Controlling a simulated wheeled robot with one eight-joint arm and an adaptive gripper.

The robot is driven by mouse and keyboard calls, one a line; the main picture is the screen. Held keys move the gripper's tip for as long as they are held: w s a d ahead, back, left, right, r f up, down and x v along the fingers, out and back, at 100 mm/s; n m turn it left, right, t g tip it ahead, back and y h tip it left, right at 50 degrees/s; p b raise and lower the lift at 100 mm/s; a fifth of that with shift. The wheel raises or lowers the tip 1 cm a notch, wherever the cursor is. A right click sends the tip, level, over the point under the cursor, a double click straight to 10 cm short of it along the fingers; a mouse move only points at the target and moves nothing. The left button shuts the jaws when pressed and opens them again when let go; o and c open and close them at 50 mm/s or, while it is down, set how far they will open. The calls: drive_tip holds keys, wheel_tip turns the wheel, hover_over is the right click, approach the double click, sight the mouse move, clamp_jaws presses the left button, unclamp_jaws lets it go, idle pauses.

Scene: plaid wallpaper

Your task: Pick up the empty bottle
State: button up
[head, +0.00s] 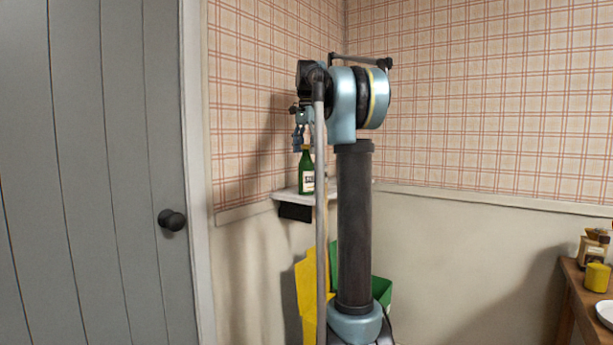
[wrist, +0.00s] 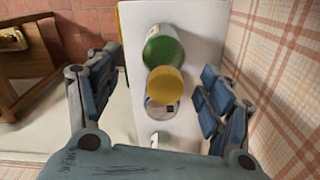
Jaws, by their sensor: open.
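A green bottle (head: 306,171) with a pale label stands upright on a small white wall shelf (head: 285,193). My gripper (head: 299,146) is just above the bottle in the head view, pointing down. In the wrist view my gripper (wrist: 161,65) is open, one finger on each side of the shelf's items. Between and below the fingers show a green round shape (wrist: 160,48) and a yellow round top (wrist: 165,84). Whether the green shape is the same bottle, and whether any bottle is empty, I cannot tell. Nothing is held.
A partly hidden labelled item (wrist: 160,108) and another small one (wrist: 160,139) are also on the shelf. Plaid wall (wrist: 280,80) is close on the right. Yellow (head: 306,290) and green (head: 382,290) bins stand below. A wooden table (head: 572,290) is far right.

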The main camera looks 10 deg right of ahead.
sight(306, 164)
drive_tip(key=shift+f, duration=0.75)
drive_tip(key=shift+w+a+f, duration=0.1)
drive_tip(key=shift+f, duration=1.15)
drive_tip(key=shift+w+a+f, duration=0.1)
drive_tip(key=shift+f, duration=1.15)
drive_tip(key=shift+d, duration=0.1)
drive_tip(key=c, duration=1.3)
